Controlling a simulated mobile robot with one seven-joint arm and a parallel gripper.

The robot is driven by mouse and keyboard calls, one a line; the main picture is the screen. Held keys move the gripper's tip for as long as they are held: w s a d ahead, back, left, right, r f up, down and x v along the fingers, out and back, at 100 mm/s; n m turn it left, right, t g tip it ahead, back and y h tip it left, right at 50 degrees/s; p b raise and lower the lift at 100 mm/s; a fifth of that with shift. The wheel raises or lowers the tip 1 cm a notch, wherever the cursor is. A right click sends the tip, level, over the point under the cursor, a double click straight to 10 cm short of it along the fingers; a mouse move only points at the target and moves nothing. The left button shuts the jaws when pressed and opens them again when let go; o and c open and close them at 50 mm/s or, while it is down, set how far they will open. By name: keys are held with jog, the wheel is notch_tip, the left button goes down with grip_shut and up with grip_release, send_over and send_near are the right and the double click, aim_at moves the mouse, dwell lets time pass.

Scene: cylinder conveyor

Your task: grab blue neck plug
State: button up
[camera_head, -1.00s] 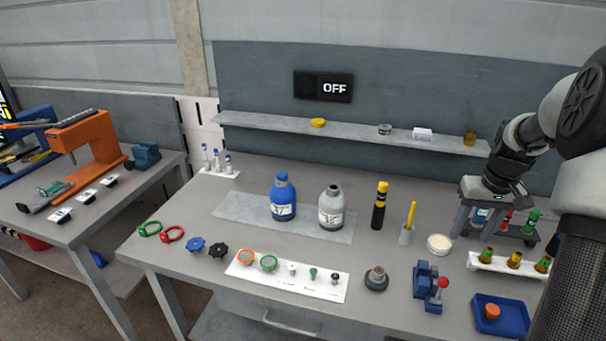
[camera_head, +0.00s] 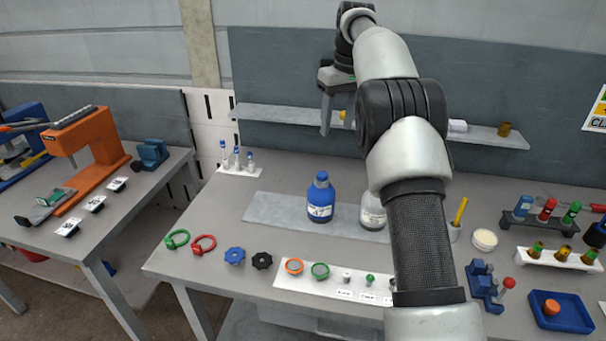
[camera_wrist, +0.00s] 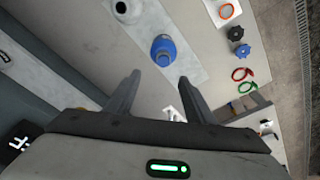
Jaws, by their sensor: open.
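A blue bottle (camera_head: 320,203) with a white label stands upright on the grey mat, with a blue top (camera_head: 321,176) at its neck. I cannot tell whether that top is a separate plug. The wrist view shows the bottle (camera_wrist: 163,51) from above, just beyond my fingers. My gripper (camera_head: 337,125) is open and empty, pointing down in front of the back shelf, well above the bench. In the wrist view the two fingers of my gripper (camera_wrist: 158,78) are spread wide, touching nothing.
A grey bottle (camera_head: 373,211), partly hidden by my arm, stands right of the blue one. Blue-capped vials (camera_head: 237,158) stand at the back left. A blue star knob (camera_head: 235,256) and a black one lie at the front. The shelf (camera_head: 275,115) runs along the back wall.

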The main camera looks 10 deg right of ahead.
jog(key=a, duration=0.1)
jog(key=b, duration=0.2)
send_over(322, 174)
jog(key=s, duration=0.1)
jog(key=f, duration=1.1)
jog(key=shift+d, duration=0.35)
jog(key=shift+w+a+f, duration=0.1)
jog(key=shift+w+f, duration=0.05)
jog(key=shift+f, duration=0.8)
jog(key=shift+w+a+f, duration=0.1)
jog(key=shift+w+f, duration=0.1)
jog(key=shift+f, duration=0.75)
jog(key=shift+w+f, duration=0.15)
jog(key=shift+f, duration=0.8)
jog(key=c, duration=1.1)
